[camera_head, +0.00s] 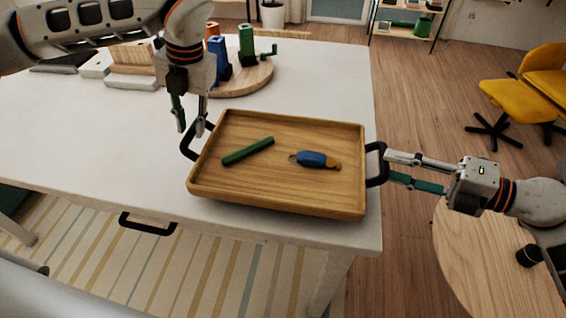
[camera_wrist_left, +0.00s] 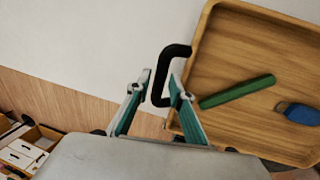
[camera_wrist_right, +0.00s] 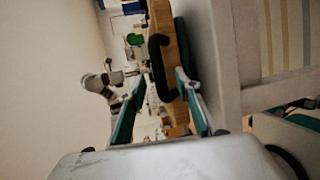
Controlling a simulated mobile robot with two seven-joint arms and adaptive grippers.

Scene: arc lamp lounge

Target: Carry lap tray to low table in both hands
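The wooden lap tray (camera_head: 290,195) lies flat on the white table near its right front corner, with a black handle at each end. It holds a green stick (camera_head: 248,151) and a blue item with a yellowish end (camera_head: 315,160). My left gripper (camera_head: 190,128) is open at the left handle (camera_head: 188,146); in the left wrist view that handle (camera_wrist_left: 157,88) stands between the fingertips. My right gripper (camera_head: 390,167) is open at the right handle (camera_head: 380,165); in the right wrist view that handle (camera_wrist_right: 158,70) shows between the spread fingers. A low round wooden table (camera_head: 480,265) stands at lower right.
The white table (camera_head: 90,165) has a round board (camera_head: 240,80) with blue, green and orange pieces behind the tray. White and wooden blocks (camera_head: 130,62) lie at back left. A yellow chair (camera_head: 520,95) stands right, with open floor (camera_head: 420,95) between.

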